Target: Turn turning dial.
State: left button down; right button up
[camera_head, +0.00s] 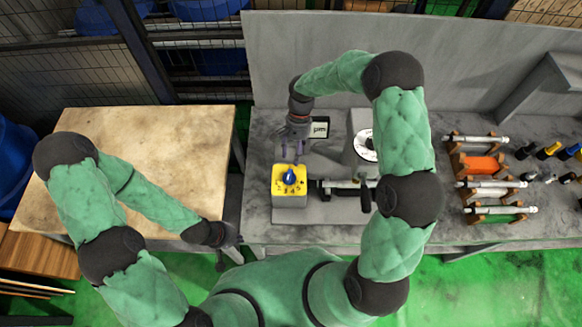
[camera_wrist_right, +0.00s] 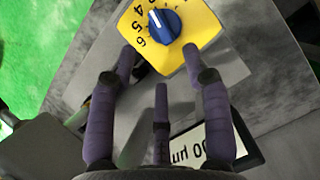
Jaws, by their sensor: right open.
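The turning dial is a blue knob (camera_head: 289,176) on a yellow box (camera_head: 290,188) with black numbers, at the front left of the grey machine. In the right wrist view the knob (camera_wrist_right: 165,26) has a white pointer line and sits on the yellow face (camera_wrist_right: 200,35). My right gripper (camera_head: 293,158) is just behind the knob in the head view. In the right wrist view its fingers (camera_wrist_right: 160,52) are spread apart with nothing between them, the tips short of the knob. My left gripper (camera_head: 232,248) hangs low near the wooden table's front corner; its finger opening is unclear.
A small display (camera_head: 319,128) stands behind the dial and also shows in the right wrist view (camera_wrist_right: 193,148). A grinding wheel (camera_head: 366,146) and a spindle (camera_head: 340,187) are to the right. Racks of rods (camera_head: 487,185) lie further right. The wooden table (camera_head: 150,135) is bare.

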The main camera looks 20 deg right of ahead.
aim_at(291, 172)
jog(key=x, duration=0.8)
jog(key=shift+w+p, duration=0.15)
jog(key=shift+p, duration=0.15)
grip_shut()
